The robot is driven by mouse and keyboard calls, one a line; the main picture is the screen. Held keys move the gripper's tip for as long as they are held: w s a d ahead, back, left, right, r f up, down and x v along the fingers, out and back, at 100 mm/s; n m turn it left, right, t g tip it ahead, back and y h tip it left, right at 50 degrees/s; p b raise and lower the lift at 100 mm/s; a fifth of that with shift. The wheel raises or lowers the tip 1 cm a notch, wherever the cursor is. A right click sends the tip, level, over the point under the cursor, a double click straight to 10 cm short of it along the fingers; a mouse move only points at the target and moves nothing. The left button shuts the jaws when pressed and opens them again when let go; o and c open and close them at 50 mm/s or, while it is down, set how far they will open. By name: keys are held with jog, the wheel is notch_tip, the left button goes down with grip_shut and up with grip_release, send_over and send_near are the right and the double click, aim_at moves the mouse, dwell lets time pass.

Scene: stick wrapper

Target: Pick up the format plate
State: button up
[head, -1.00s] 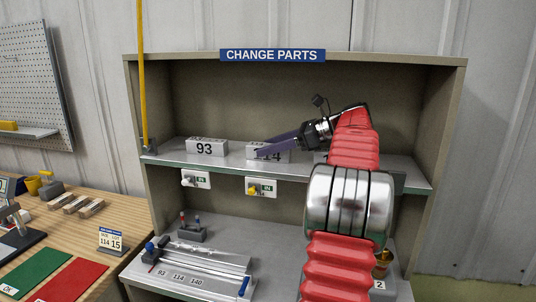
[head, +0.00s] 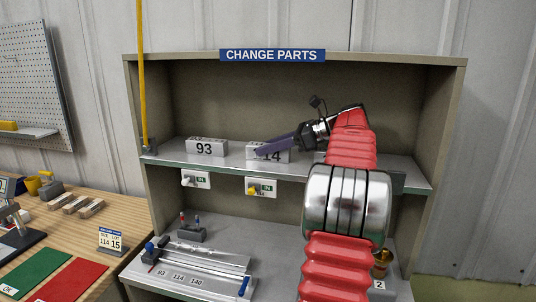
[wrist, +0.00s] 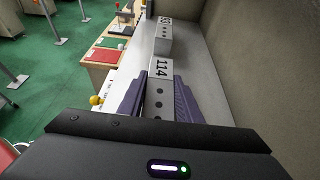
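The format plate marked 114 (head: 282,156) is a grey block on the upper shelf, partly covered by my gripper in the head view. In the wrist view the format plate (wrist: 161,68) shows its number and a row of dark holes. My gripper (head: 262,149) has purple fingers, one across the plate's front face and hiding part of the number. In the wrist view the fingers (wrist: 159,88) lie along both sides of the plate, with no clear gap. The plate still appears to rest on the shelf.
Another block marked 93 (head: 207,148) stands to the left on the same shelf (head: 400,178). The cabinet's back wall is behind. Below are a fixture with a rail (head: 200,262) and a small brass-coloured part (head: 382,262). A wooden bench stands at left.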

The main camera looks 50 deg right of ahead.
grip_shut()
jog(key=shift+r, duration=0.1)
jog(key=shift+s+a+r, duration=0.1)
jog(key=shift+a+r, duration=0.1)
jog(key=shift+r, duration=3.3)
jog(key=s+a, duration=0.4)
jog(key=a, duration=0.5)
jog(key=s+a, duration=0.3)
jog(key=a, duration=0.6)
jog(key=shift+s, duration=0.4)
